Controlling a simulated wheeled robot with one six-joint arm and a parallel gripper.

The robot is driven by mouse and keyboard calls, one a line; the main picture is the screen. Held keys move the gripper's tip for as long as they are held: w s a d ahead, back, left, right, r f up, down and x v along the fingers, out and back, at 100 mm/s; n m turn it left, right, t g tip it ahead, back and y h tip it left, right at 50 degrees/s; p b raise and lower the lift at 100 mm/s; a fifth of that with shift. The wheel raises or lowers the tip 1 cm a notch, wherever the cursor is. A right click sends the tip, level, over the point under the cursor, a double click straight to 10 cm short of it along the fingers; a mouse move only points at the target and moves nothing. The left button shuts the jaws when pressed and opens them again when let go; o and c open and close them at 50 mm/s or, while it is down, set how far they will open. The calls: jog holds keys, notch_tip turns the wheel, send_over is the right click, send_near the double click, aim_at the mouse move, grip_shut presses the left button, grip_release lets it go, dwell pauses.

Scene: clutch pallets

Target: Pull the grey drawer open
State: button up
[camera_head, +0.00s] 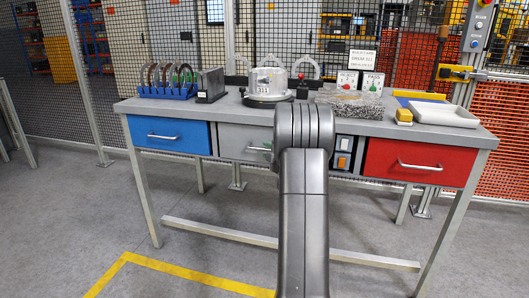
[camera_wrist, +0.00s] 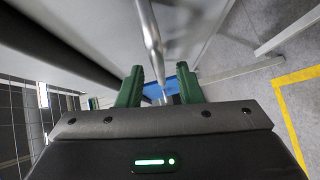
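The grey drawer (camera_head: 230,143) is in the middle of the workbench, right of the blue drawer, and looks closed. Its silver bar handle (camera_head: 256,149) shows just left of my arm, which hides the drawer's right part. In the head view only a bit of green finger (camera_head: 267,144) shows by the handle. In the wrist view my gripper (camera_wrist: 160,78) has its two green fingers apart. The silver handle (camera_wrist: 151,38) runs down from the top toward the gap between them. I cannot tell whether the fingers touch it.
The blue drawer (camera_head: 168,136) is at the left and the red drawer (camera_head: 420,164) at the right. Bench legs and a low crossbar (camera_head: 225,234) stand below.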

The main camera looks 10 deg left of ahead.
jog(key=shift+x, duration=1.3)
jog(key=shift+c, duration=0.4)
grip_shut()
jog(key=shift+s, duration=0.15)
